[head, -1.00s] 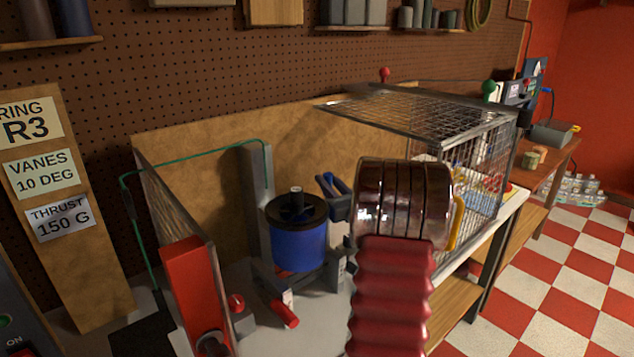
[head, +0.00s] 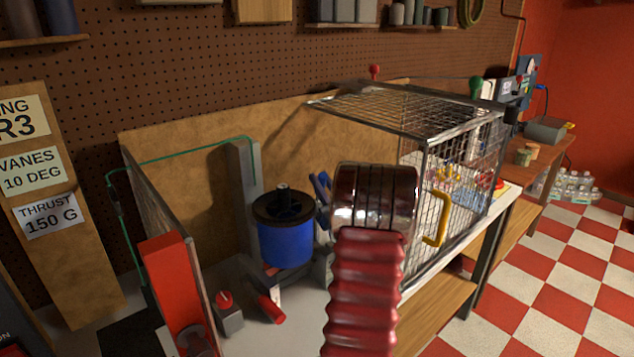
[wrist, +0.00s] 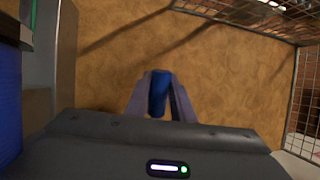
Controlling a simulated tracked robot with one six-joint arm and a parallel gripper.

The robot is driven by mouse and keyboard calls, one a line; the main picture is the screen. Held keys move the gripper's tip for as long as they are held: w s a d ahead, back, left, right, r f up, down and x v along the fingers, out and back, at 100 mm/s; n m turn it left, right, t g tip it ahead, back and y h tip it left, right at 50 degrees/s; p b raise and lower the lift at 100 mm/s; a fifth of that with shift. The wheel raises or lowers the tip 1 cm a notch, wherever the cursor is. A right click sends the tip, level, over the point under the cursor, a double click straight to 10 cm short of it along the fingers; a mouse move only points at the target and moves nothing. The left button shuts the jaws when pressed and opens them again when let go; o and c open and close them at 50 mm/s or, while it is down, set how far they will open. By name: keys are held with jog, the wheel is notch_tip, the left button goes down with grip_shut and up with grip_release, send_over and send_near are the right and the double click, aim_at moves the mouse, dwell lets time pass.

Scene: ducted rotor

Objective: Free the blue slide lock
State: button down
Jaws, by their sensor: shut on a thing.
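The blue slide lock (wrist: 159,93) shows as an upright blue piece between my two fingers in the wrist view. My gripper (wrist: 160,90) is shut on it. In the head view my gripper (head: 321,187) is just right of the blue rotor duct (head: 286,243), partly hidden behind my arm. Blue shows at the fingertips there, too small to tell apart. The duct has a black top and also shows at the left edge of the wrist view (wrist: 8,115). Whether the lock is still seated in anything cannot be told.
A wire cage (head: 440,125) with a yellow handle (head: 438,220) stands right of my arm. A grey post (head: 246,185) rises behind the duct. A red panel (head: 172,285) and red-knobbed box (head: 228,312) stand at front left. A tan board (wrist: 210,50) is behind the fingers.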

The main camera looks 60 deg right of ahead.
jog(key=c, duration=1.5)
grip_release()
jog(key=shift+s, duration=0.1)
jog(key=shift+c, duration=0.2)
jog(key=v, duration=1.4)
